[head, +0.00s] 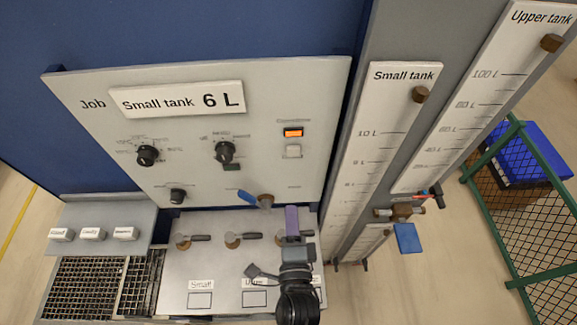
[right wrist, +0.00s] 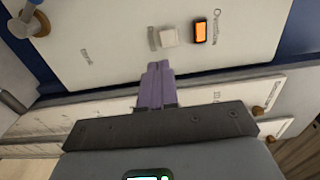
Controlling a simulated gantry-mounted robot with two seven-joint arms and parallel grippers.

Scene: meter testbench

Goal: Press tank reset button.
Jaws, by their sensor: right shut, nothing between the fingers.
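A white square button (head: 293,151) sits on the grey panel below a lit orange rectangular lamp (head: 293,132). The white button also shows in the right wrist view (right wrist: 169,37), beside the orange lamp (right wrist: 201,30). The lettering by the white button is too small to read, so I cannot tell if it is the tank reset button. My right gripper (head: 292,210) has its purple fingers together, empty, below the button in the head view. In the right wrist view its fingertips (right wrist: 158,66) point toward the white button, apparently apart from it. My left gripper is not in view.
The panel (head: 110,165) carries black knobs (head: 146,155) and a "Small tank 6 L" sign (head: 176,99). A blue-handled valve (head: 265,201) sits left of my gripper. Lever valves (head: 234,240) line the lower shelf. Tank gauges (head: 380,120) stand right, beside a green mesh cage (head: 540,220).

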